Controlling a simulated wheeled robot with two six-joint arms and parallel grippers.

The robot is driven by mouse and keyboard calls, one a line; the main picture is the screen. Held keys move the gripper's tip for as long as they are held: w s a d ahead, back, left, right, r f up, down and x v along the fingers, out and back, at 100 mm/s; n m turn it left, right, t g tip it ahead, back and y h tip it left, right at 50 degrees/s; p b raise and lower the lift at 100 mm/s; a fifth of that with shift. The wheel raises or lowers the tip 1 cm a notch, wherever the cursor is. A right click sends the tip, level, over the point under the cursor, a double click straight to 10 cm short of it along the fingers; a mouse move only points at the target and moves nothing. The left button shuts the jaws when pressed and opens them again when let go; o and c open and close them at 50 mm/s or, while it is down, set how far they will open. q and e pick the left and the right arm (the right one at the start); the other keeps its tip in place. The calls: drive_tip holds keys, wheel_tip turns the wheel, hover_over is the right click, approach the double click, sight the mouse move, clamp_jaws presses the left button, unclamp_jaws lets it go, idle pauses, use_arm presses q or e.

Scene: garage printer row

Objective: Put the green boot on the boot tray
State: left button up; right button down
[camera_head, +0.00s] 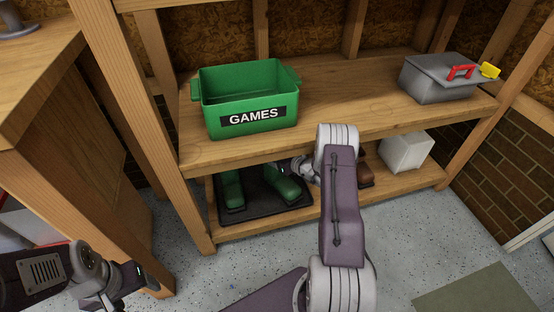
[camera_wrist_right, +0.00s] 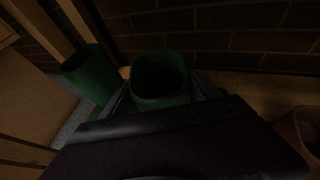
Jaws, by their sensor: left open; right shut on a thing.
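Two green boots show on the lower shelf. One green boot (camera_head: 231,190) stands on the left part of the black boot tray (camera_head: 253,203); its open top shows in the wrist view (camera_wrist_right: 90,72). The other green boot (camera_head: 284,187) is over the tray's right part; I cannot tell whether its sole touches the tray. My right gripper (camera_head: 300,168) is shut on this boot near its top, and the wrist view shows its dark opening (camera_wrist_right: 160,72) between the fingers. My left gripper (camera_head: 125,287) is open and empty, low at the left, away from the shelf.
A green GAMES bin (camera_head: 248,98) and a grey toolbox (camera_head: 438,78) with a red handle stand on the upper shelf. On the lower shelf, a brown thing (camera_head: 365,173) and a white box (camera_head: 406,153) are right of the tray. Wooden posts and the upper shelf edge bound the space.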

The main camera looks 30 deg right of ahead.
drive_tip(key=shift+f, duration=0.2)
drive_tip(key=shift+c, duration=0.8)
unclamp_jaws()
drive_tip(key=shift+f, duration=0.1)
drive_tip(key=p+v, duration=0.7)
drive_tip(key=v, duration=0.5)
